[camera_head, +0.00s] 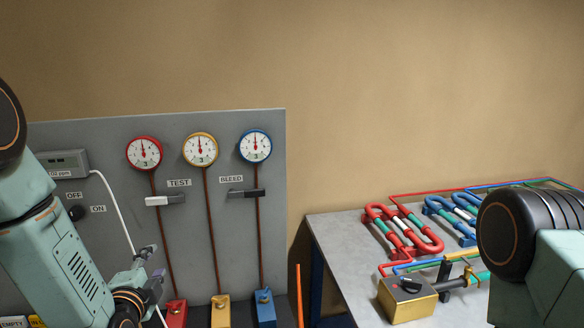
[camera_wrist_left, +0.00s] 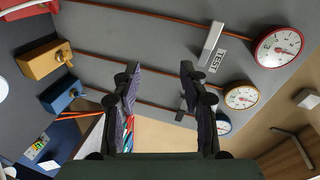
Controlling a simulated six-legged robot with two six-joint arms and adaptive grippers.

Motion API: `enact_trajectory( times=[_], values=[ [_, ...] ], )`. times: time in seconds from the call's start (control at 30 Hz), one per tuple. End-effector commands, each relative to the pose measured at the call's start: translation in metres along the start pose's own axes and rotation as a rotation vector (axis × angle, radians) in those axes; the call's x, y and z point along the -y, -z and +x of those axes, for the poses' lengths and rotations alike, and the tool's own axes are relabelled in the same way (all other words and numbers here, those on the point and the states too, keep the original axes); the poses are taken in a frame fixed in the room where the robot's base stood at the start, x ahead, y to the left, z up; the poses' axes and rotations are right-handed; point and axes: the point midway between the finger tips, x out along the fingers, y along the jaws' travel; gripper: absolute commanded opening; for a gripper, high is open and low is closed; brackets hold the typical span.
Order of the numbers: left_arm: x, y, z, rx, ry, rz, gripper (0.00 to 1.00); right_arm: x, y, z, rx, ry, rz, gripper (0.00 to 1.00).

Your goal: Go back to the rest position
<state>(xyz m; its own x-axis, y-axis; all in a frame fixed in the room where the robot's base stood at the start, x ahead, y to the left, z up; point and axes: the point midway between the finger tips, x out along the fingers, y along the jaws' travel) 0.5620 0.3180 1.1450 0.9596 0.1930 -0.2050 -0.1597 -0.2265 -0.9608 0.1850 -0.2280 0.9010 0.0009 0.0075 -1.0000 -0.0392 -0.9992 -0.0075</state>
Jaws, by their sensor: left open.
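My left arm comes in from the left in the head view. Its gripper (camera_head: 151,265) is low in front of the grey gauge panel (camera_head: 95,135), near the pipe under the red gauge. In the left wrist view the two dark fingers of this gripper (camera_wrist_left: 159,76) are spread apart, with nothing between them. Part of my right arm shows at the right edge of the head view; its gripper is out of the picture.
The panel carries a red gauge (camera_head: 144,153), a yellow gauge (camera_head: 200,149), a blue gauge (camera_head: 255,145), and TEST and BLEED levers. On the right, a grey table (camera_head: 335,240) bears red coils (camera_head: 402,230), blue coils (camera_head: 450,222) and a brass box (camera_head: 405,300).

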Motion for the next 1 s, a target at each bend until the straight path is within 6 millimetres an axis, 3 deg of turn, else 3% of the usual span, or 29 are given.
enact_trajectory(
  times=[0.03, 0.1, 0.27, 0.4, 0.6, 0.8, 0.83, 1.0],
  values=[
    [-0.035, 0.001, -0.011, 0.001, -0.1, -0.075, 0.43, 0.0, 0.0, 0.0, 0.0, 0.0, 0.0, 0.4],
    [-0.078, 0.001, -0.029, 0.021, -0.231, -0.197, 0.43, 0.0, 0.0, 0.0, 0.0, 0.0, 0.0, 0.4],
    [-0.167, -0.004, -0.086, 0.145, -0.515, -0.461, 0.43, 0.0, 0.0, 0.0, 0.0, 0.0, 0.0, 0.4],
    [-0.231, -0.014, -0.15, 0.337, -0.731, -0.67, 0.43, 0.0, 0.0, 0.0, 0.0, 0.0, 0.0, 0.4],
    [-0.289, -0.03, -0.245, 0.675, -0.929, -0.884, 0.43, 0.0, 0.0, 0.0, 0.0, 0.0, 0.0, 0.4],
    [-0.315, -0.046, -0.33, 1.017, -1.014, -1.004, 0.43, 0.0, 0.0, 0.0, 0.0, 0.0, 0.0, 0.4],
    [-0.318, -0.048, -0.339, 1.061, -1.017, -1.016, 0.43, 0.0, 0.0, 0.001, 0.0, 0.0, 0.0, 0.4],
    [-0.35, -0.053, -0.324, 1.037, -1.009, -1.02, 0.43, 0.0, 0.0, 0.036, 0.001, 0.0, 0.0, 0.4]
  ],
)
